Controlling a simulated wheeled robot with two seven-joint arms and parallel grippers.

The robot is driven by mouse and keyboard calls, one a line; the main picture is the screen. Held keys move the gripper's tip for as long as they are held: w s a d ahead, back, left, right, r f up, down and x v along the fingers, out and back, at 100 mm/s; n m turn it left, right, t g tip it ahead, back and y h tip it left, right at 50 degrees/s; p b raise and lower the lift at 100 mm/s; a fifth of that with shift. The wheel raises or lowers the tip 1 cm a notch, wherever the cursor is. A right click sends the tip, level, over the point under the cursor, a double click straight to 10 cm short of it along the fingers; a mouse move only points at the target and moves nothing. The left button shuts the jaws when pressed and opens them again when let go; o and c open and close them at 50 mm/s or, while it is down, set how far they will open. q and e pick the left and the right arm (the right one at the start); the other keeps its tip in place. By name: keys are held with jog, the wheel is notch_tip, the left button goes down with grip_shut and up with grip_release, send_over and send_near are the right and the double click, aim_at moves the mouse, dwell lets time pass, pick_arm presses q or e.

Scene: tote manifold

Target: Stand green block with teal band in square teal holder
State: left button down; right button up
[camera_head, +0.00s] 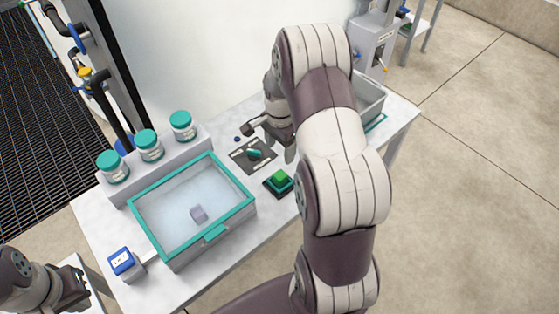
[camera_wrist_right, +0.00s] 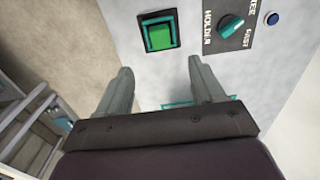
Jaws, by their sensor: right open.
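The green block (camera_head: 280,178) sits inside the square teal holder (camera_head: 269,188), a dark base with a teal frame, near the table's front edge. In the right wrist view the block (camera_wrist_right: 160,37) shows its green top within the holder's frame (camera_wrist_right: 146,45); its teal band cannot be made out. My right gripper (camera_head: 268,144) is open and empty, behind the holder and apart from the block. In the right wrist view its two fingers (camera_wrist_right: 160,66) are spread below the holder. My left gripper (camera_head: 76,290) is at the lower left, far from the block; its jaw opening is unclear.
A dark panel (camera_head: 240,157) with a teal knob (camera_head: 254,154) lies beside the holder. A grey bin (camera_head: 372,98) is at the right, partly behind my arm.

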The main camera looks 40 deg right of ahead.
jog(key=s+a+r+n, duration=0.3)
jog(key=s+a+n, duration=0.3)
jog(key=a+n, duration=0.2)
jog(key=s+a+r+n+t, duration=0.1)
jog(key=s+a+r+n, duration=0.3)
jog(key=a+n, duration=0.5)
jog(key=shift+s+r, duration=0.2)
jog(key=shift+s, duration=1)
jog(key=shift+a, duration=0.1)
